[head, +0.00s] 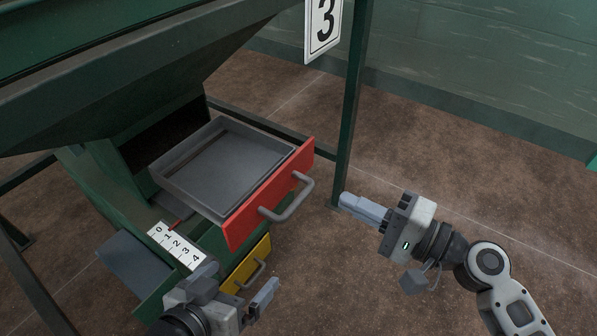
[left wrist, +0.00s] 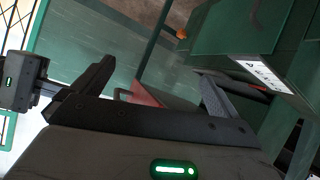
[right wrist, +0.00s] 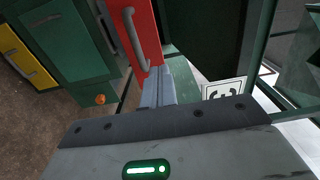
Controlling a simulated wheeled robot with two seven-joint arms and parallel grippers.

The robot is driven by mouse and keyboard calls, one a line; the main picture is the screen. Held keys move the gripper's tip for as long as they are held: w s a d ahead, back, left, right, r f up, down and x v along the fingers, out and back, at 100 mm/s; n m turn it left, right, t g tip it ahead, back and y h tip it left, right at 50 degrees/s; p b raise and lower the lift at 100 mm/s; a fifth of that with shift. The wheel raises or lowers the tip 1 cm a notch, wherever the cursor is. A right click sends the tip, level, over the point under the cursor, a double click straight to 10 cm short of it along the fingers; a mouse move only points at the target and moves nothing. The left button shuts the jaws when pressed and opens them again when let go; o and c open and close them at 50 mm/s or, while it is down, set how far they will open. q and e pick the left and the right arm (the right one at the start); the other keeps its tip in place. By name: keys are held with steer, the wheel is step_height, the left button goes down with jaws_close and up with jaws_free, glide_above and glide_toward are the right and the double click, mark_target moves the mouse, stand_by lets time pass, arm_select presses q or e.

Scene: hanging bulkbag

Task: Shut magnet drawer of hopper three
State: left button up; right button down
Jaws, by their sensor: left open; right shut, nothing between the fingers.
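The hopper (head: 110,85) is dark green, and a sign with a 3 (head: 322,25) hangs on a post beside it. A grey drawer tray with a red front (head: 245,218) stands pulled out below the hopper. Its grey bar handle (head: 290,205) faces right; the tray looks empty. My right gripper (head: 362,208) is shut and empty, to the right of the red front and apart from it. The red front (right wrist: 146,30) and handle also show in the right wrist view. My left gripper (head: 250,293) is open and empty, below the red drawer near the yellow-fronted drawer (head: 240,272).
A white scale plate numbered 0 to 4 (head: 178,247) with a red pointer lies left of the red front. A green post (head: 353,110) stands behind the drawer. An orange knob (right wrist: 100,99) shows in the right wrist view.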

mark_target(283, 170)
steer(key=x, duration=1.1)
steer(key=shift+p, duration=0.35)
